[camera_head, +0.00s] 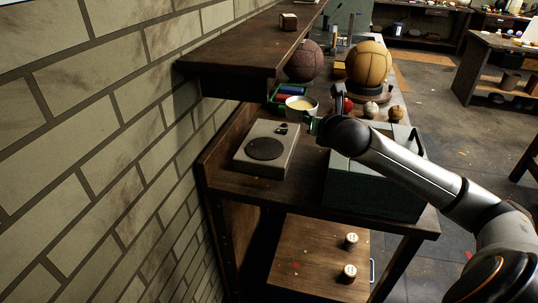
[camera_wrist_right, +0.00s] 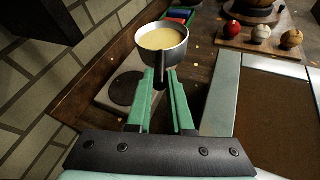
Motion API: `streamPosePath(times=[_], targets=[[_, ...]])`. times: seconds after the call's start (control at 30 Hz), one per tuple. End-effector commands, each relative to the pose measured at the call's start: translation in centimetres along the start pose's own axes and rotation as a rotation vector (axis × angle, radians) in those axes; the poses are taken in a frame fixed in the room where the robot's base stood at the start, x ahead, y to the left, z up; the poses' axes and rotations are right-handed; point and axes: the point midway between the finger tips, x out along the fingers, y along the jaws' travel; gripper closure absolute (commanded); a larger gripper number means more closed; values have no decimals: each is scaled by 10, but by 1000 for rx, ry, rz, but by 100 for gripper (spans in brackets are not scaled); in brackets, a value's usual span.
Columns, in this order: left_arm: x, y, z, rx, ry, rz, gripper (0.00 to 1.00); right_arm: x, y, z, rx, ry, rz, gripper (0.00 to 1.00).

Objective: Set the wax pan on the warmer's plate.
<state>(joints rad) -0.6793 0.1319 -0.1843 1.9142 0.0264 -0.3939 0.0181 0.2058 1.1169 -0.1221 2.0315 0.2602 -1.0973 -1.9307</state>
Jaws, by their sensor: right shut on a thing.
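The wax pan (camera_head: 300,104) is a small light metal pan with pale yellow wax; it also shows in the right wrist view (camera_wrist_right: 162,44). My right gripper (camera_head: 311,123) is shut on the pan's dark handle, between the green fingers (camera_wrist_right: 163,80) in the wrist view. The pan looks level. The warmer (camera_head: 278,165) is a grey box with a dark round plate (camera_head: 265,149) on top and a small dark knob. The plate is bare and also shows in the wrist view (camera_wrist_right: 124,88). The pan is beyond the warmer, to the right of the plate. My left gripper is not in view.
A dark shelf (camera_head: 225,82) overhangs the bench near the brick wall. A green-grey case (camera_head: 372,188) stands right of the warmer, under my right arm. Small balls (camera_head: 371,109), a large tan ball (camera_head: 368,65) and a coloured tray (camera_head: 280,95) stand further back.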

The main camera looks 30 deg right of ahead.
Motion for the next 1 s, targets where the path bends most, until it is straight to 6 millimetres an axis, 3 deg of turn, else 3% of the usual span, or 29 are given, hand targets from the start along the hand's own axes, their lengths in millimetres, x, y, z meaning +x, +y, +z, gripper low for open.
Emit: streamPosePath(times=[0.3, 0.5, 0.83, 1.0], targets=[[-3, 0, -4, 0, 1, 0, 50, 20, 54, -30, 6, 1, 6, 100], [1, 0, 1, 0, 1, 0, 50, 40, 76, -69, 2, 2, 3, 100], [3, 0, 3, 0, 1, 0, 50, 52, 90, -93, 0, 0, 2, 100], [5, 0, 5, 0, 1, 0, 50, 62, 84, -116, -1, 1, 0, 100]])
